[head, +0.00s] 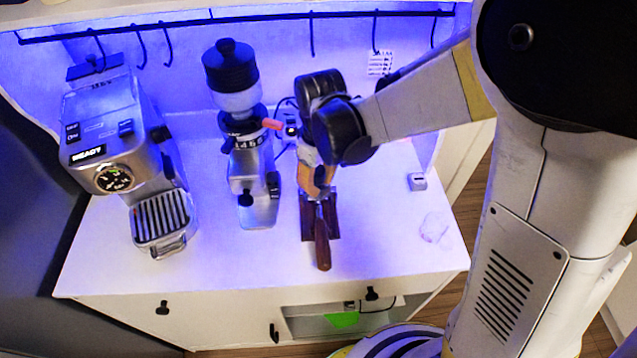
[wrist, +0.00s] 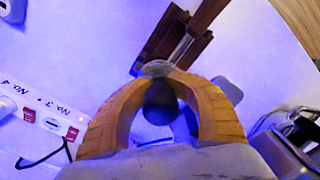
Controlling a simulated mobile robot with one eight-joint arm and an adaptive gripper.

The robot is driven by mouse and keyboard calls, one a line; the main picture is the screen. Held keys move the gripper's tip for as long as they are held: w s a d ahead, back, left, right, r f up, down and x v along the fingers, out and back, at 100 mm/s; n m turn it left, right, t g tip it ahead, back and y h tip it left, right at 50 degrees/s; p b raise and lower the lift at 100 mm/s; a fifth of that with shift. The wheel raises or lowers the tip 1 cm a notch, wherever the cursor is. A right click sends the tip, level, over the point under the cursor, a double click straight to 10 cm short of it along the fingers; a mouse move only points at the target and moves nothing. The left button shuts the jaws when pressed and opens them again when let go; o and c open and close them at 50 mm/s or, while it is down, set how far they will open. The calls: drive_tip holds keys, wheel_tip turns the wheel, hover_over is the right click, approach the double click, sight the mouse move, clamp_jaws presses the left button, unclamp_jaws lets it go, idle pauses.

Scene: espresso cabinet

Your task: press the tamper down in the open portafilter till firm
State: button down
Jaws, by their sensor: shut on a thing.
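My gripper (head: 319,186) has orange fingers and points down over the brown wooden stand (head: 334,222) on the counter. In the wrist view its fingers (wrist: 158,72) arch around the dark rounded handle of the tamper (wrist: 160,103) and are shut on it. The portafilter's brown wooden handle (head: 322,246) sticks out toward the counter's front edge. Its metal neck (wrist: 181,49) and the stand (wrist: 185,22) show beyond the fingertips in the wrist view. The portafilter's basket and the tamper's contact with it are hidden, so I cannot tell how deep the tamper sits.
A grinder (head: 240,130) stands just left of my gripper, and an espresso machine (head: 125,160) farther left. A power strip (wrist: 45,121) shows in the wrist view. A small white box (head: 417,181) and a crumpled whitish item (head: 436,230) lie right. Hooks hang from a rail (head: 250,19).

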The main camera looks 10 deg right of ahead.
sight(318, 170)
drive_tip(key=shift+s, duration=0.1)
idle(0.5)
drive_tip(key=shift+r+p, duration=2.7)
drive_tip(key=shift+r, duration=1.05)
